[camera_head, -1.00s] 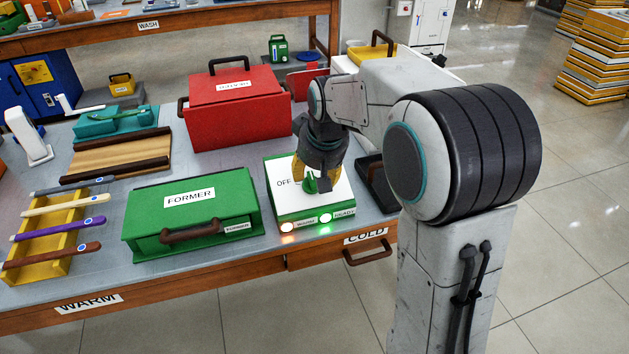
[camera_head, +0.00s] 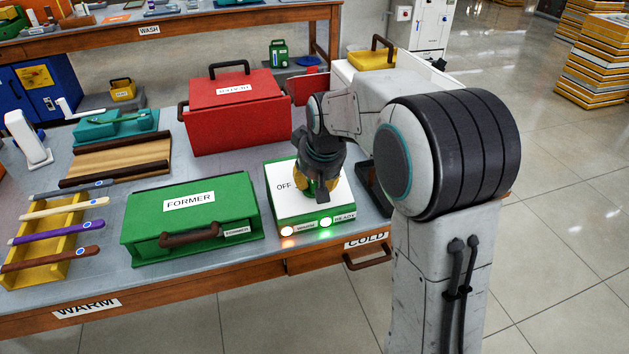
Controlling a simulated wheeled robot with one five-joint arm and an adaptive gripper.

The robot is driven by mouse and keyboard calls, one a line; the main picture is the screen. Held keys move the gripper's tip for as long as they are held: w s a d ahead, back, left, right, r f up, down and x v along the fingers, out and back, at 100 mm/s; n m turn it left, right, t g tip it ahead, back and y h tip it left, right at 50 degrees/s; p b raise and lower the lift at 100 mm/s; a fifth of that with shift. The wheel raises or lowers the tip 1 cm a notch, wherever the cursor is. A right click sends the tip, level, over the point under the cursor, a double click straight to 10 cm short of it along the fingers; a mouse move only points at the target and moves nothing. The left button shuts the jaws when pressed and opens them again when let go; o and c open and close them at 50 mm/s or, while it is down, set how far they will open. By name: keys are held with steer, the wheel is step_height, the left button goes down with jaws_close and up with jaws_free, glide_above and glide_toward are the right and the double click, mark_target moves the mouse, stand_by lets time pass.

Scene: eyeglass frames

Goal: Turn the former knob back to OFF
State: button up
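The former's control box (camera_head: 283,212) is green with a white top. It stands at the table's front edge, right of the green case labelled FORMER (camera_head: 150,205). "OFF" is printed at the left of its top. My gripper (camera_head: 317,192) points down over the middle of that top, at the knob. The knob is almost wholly hidden behind my fingers, so its pointing direction cannot be read. Whether the fingers grip it cannot be told. On the front, the left lamp (camera_head: 287,231) glows orange-white and the lamp beside READY (camera_head: 325,222) glows green.
A red case (camera_head: 235,120) stands behind the FORMER case. A yellow rack (camera_head: 45,250) with several coloured temples lies at the left. A dark tray (camera_head: 372,190) sits close right of the control box. A drawer labelled COLD (camera_head: 366,240) is below.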

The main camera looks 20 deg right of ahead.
jaws_close()
steer(key=shift+n, duration=0.8)
steer(key=o, duration=0.5)
jaws_free()
steer(key=shift+r, duration=0.1)
steer(key=v, duration=1.2)
